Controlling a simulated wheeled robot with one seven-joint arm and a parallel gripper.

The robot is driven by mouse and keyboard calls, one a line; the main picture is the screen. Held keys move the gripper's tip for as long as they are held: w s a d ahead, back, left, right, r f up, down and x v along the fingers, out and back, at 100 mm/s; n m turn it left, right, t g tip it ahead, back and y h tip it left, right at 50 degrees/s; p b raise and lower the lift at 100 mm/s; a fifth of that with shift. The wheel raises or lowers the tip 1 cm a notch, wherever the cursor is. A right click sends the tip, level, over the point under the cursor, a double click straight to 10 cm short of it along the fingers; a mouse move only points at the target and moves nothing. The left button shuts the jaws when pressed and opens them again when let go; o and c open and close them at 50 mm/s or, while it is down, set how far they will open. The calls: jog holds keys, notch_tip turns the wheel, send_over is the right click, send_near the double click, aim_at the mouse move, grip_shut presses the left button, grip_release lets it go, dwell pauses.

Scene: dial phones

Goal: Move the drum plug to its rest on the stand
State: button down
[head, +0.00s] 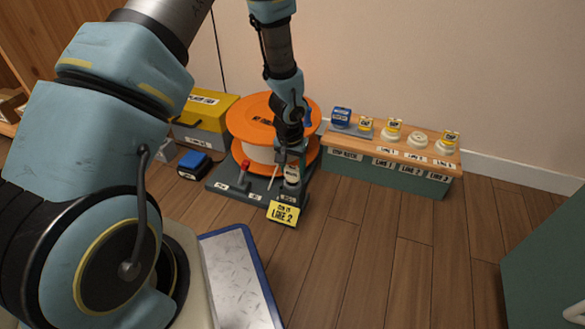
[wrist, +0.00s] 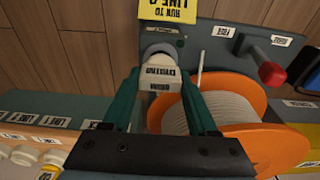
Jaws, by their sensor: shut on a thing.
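The drum plug (wrist: 160,82) is a pale, labelled body with a grey round end (wrist: 158,50). In the head view, the pale plug (head: 292,173) shows just below my gripper (head: 290,150), over the stand's front right corner. My gripper (wrist: 162,100) is shut on the plug, with one dark green finger on each side. The stand (head: 222,186) is a dark grey base carrying an orange drum (head: 255,112) wound with pale cable (wrist: 225,112). I cannot tell whether the plug touches its rest, which is hidden beneath it.
A yellow sign reading LINE 2 (head: 284,213) is at the stand's front. A red-knobbed lever (head: 244,165) stands on the base. On the right is a low wood-topped bench (head: 400,150) with several white sockets. A blue box (head: 194,163) lies left. The floor right of the sign is clear.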

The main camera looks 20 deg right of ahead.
jog(key=shift+f+b, duration=0.4)
jog(key=shift+f, duration=0.3)
jog(key=shift+c, duration=0.5)
grip_release()
jog(key=c, duration=0.3)
jog(key=shift+r, duration=0.1)
notch_tip(320, 180, up, 8)
jog(key=p, duration=0.7)
jog(key=shift+f, duration=0.3)
